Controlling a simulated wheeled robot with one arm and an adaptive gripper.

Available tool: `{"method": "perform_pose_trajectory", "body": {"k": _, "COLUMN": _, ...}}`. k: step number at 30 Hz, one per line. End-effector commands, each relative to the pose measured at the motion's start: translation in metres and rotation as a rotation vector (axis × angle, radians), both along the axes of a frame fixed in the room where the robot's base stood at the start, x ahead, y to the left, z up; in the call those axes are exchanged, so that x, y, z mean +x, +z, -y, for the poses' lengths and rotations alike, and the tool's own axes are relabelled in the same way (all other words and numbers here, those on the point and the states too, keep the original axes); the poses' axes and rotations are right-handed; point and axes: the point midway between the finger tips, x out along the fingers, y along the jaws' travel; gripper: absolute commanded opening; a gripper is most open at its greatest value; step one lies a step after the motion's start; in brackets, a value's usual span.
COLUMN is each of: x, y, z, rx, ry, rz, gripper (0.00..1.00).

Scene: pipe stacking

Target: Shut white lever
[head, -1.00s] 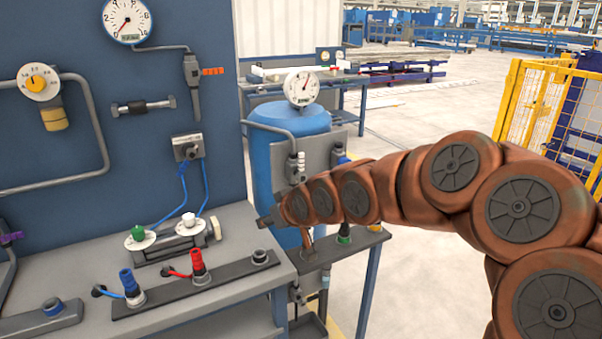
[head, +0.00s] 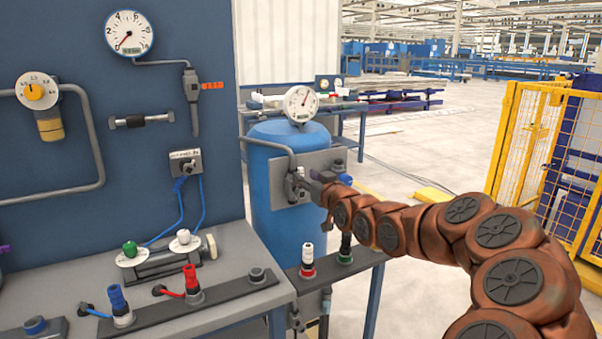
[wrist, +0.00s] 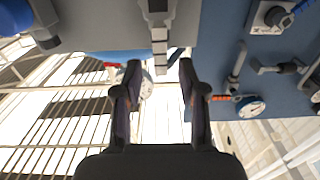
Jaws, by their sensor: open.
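A pale grey-white lever (wrist: 160,48) hangs from a valve (wrist: 156,8) on the grey plate in the wrist view. Its free end lies between and just beyond my fingertips. My gripper (wrist: 160,70) is open, one finger on each side of the lever's line, and no contact shows. In the head view my gripper (head: 318,186) is in front of the grey plate (head: 322,160) on the blue tank (head: 270,160), beside the left valve (head: 294,186).
A blue-handled valve (head: 344,179) sits to the right on the same plate. A round gauge (head: 301,103) tops the tank. Red and green connectors stand on the ledge below (head: 330,268).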

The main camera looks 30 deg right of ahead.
Motion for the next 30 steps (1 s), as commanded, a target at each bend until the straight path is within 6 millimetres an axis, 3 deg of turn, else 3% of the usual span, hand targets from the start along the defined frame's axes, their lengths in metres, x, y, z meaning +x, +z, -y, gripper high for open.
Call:
{"method": "perform_pose_trajectory", "body": {"k": 9, "x": 0.032, "y": 0.001, "z": 0.002, "rx": 0.0, "ry": 0.002, "rz": 0.0, "gripper": 0.41}}
{"method": "perform_pose_trajectory", "body": {"k": 22, "x": 0.038, "y": 0.0, "z": 0.003, "rx": 0.001, "ry": 0.0, "rz": 0.0, "gripper": 0.41}}
{"method": "perform_pose_trajectory", "body": {"k": 30, "x": 0.037, "y": 0.0, "z": 0.003, "rx": 0.001, "ry": 0.0, "rz": 0.0, "gripper": 0.14}}
